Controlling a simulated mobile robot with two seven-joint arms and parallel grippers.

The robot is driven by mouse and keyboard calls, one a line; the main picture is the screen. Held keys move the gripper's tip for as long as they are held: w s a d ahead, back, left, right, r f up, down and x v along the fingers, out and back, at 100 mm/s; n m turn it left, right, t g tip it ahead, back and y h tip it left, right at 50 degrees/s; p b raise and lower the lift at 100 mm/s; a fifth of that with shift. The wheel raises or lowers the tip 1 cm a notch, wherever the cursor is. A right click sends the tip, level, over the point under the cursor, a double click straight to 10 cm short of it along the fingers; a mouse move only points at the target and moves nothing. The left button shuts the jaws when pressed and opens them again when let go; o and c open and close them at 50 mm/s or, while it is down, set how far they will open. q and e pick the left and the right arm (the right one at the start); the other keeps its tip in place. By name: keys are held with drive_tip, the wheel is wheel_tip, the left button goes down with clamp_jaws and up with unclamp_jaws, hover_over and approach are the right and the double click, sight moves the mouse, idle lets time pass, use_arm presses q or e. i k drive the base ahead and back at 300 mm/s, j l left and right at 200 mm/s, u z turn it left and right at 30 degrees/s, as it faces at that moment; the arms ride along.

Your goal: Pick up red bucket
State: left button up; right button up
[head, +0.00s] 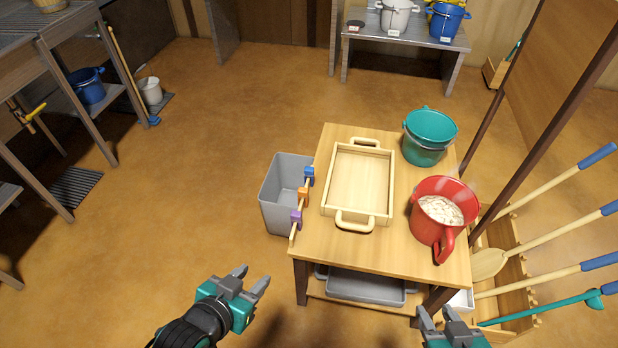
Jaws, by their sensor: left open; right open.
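The red bucket (428,228) stands near the right edge of the wooden table (311,256). It holds a pale, lumpy filling, and its red handle sticks out toward the front. My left gripper (252,282) is open and empty, in front and to the left of the table, apart from everything. My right gripper (436,314) is open at the bottom of the view, nearer to me than the red bucket and not touching it; its lower part is cut off by the frame edge.
An empty wooden tray (343,154) lies left of the red bucket. A teal bucket (427,140) stands behind it. A grey bin (270,205) stands left of the table. A rack (510,262) with several long-handled tools is close on the right.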

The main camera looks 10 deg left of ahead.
sight(444, 206)
drive_tip(key=i+l+u, duration=0.15)
drive_tip(key=l+u, duration=0.6)
drive_tip(key=l, duration=0.2)
drive_tip(key=k+l+u, duration=0.1)
drive_tip(key=l+u, duration=0.2)
drive_tip(key=l, duration=0.15)
drive_tip(key=k+l+u, duration=0.15)
drive_tip(key=l+u, duration=0.2)
drive_tip(key=k+l+u, duration=0.3)
drive_tip(key=l, duration=0.15)
drive_tip(key=k+l+u, duration=0.15)
drive_tip(key=l+u, duration=0.2)
drive_tip(key=k+l+u, duration=0.3)
drive_tip(key=i+l, duration=0.05)
